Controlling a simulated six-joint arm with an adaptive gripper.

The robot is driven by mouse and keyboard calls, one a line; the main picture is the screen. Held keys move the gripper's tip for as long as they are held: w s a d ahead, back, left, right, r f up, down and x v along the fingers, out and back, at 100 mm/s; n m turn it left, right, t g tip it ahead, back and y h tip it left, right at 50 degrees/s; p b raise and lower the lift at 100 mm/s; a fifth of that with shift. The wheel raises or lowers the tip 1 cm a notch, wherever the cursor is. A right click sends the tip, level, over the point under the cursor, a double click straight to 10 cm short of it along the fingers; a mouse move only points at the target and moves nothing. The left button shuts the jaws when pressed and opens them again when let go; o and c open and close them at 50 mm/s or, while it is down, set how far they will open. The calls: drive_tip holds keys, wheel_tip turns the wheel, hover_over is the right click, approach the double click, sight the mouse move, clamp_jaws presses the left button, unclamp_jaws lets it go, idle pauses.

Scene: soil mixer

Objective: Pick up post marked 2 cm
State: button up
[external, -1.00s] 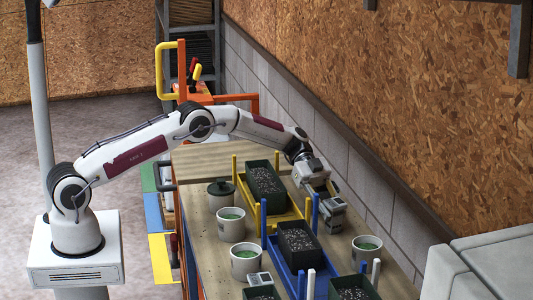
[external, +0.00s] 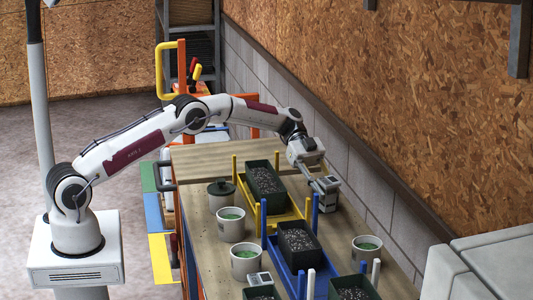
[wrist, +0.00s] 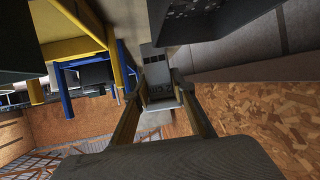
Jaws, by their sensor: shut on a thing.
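My gripper (external: 329,193) is above the far right side of the bench, beside the rear blue post. In the wrist view its two fingers (wrist: 161,108) are closed on a grey post-like piece (wrist: 160,92). I cannot read a 2 cm mark on it. In the external view the held piece is mostly hidden by the gripper. Blue posts (external: 315,212) stand at the blue rack (external: 283,262), and yellow posts (external: 234,168) stand at the yellow rack. White posts (external: 310,284) stand near the front.
Dark planters of soil (external: 298,240) sit in the racks. A lidded dark pot (external: 221,190) is at the left. The block wall (external: 350,178) runs close along the right. The rear bench top is clear.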

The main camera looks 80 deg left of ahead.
wheel_tip(320, 180, up, 10)
drive_tip(key=shift+r, duration=0.1)
idle(0.4)
drive_tip(key=shift+d, duration=0.1)
idle(0.4)
